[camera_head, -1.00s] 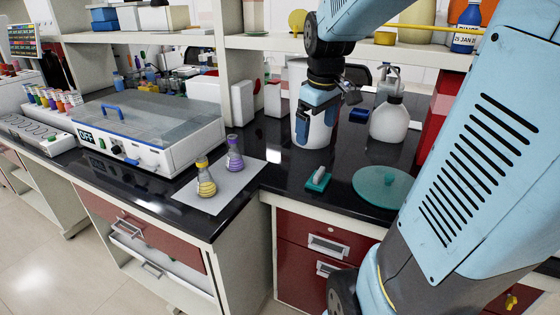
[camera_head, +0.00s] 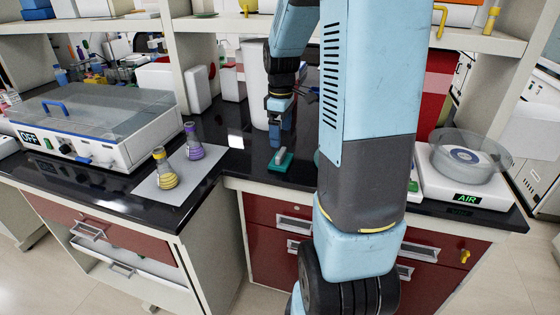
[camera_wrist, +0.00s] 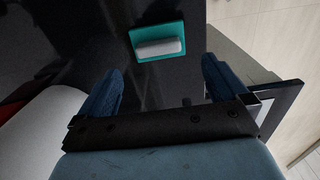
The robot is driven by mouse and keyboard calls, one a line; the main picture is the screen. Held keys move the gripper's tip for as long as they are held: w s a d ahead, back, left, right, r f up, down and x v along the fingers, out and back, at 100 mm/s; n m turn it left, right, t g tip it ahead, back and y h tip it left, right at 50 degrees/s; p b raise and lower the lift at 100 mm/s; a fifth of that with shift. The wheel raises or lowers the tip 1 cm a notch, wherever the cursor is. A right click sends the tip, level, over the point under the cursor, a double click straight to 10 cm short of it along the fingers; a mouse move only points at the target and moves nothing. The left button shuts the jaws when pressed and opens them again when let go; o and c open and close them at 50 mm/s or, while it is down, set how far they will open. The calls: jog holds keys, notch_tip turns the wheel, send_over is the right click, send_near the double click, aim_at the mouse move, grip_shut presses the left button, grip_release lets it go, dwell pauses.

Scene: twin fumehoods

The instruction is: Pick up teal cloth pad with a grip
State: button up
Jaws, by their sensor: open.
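The teal cloth pad (camera_head: 287,161) lies on the black bench top near its front edge, with a pale grip (camera_head: 278,157) on top. In the wrist view the pad (camera_wrist: 155,30) lies at the top centre, with the grey-white grip (camera_wrist: 160,47) along its middle. My gripper (camera_head: 281,140) hangs just above and behind the pad in the head view. In the wrist view my open blue fingers (camera_wrist: 160,78) stand to either side, with the pad beyond the gap between them. Nothing is held.
A grey sheet (camera_head: 150,187) bears a yellow flask (camera_head: 165,170) and a purple flask (camera_head: 193,142) left of the pad. A white container (camera_head: 256,90) stands behind my gripper. My arm hides the bench right of the pad.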

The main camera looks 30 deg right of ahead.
aim_at(281, 152)
jog(key=shift+w+f, duration=0.1)
jog(key=shift+f, duration=4.2)
jog(key=c, duration=0.7)
jog(key=shift+o, duration=0.2)
jog(key=shift+d+r, duration=0.1)
jog(key=shift+r, duration=0.4)
notch_tip(281, 152, up, 3)
jog(key=shift+f, duration=0.15)
jog(key=s+d+r, duration=0.6)
jog(key=s+r, duration=0.3)
jog(key=s, duration=0.3)
jog(key=shift+d+r, duration=0.15)
jog(key=shift+d, duration=0.25)
